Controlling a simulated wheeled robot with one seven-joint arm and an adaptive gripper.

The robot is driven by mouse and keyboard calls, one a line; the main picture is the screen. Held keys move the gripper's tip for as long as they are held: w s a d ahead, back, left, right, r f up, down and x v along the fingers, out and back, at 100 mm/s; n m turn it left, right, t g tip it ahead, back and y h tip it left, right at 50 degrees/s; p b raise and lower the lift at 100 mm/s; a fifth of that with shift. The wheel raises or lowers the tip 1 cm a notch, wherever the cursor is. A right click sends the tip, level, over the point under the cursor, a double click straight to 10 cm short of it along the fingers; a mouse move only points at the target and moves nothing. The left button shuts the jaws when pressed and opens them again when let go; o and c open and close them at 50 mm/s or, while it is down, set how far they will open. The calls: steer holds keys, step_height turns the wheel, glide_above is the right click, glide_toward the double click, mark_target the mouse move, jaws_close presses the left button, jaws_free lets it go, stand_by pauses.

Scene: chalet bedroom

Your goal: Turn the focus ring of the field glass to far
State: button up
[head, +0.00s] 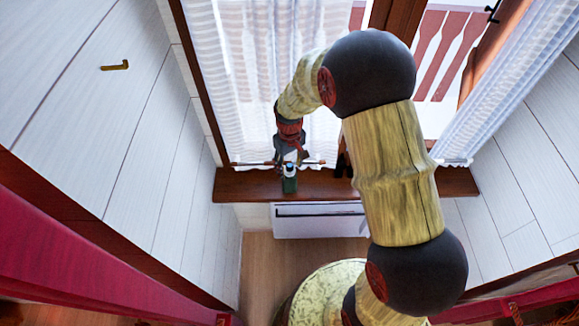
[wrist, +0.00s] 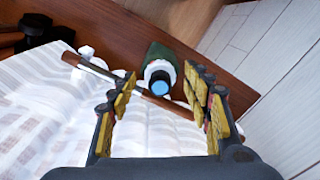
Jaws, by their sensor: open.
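A short upright green thing (head: 289,183) stands on the wooden sill below my gripper in the head view. In the wrist view the same green thing (wrist: 155,52) has a white band, a dark ring and a round blue top (wrist: 160,87). It looks like the field glass, but I cannot read any focus marks. My gripper (head: 291,157) is open and points down at it. In the wrist view the fingertips of my gripper (wrist: 161,85) lie on either side of its top.
A dark object (wrist: 37,27) stands farther along the sill (head: 238,187). A white curtain (head: 235,70) hangs behind my gripper. A wall hook (head: 115,66) is at the upper left.

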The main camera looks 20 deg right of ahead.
step_height(320, 180, up, 11)
steer(key=shift+r, duration=0.2)
stand_by(0.6)
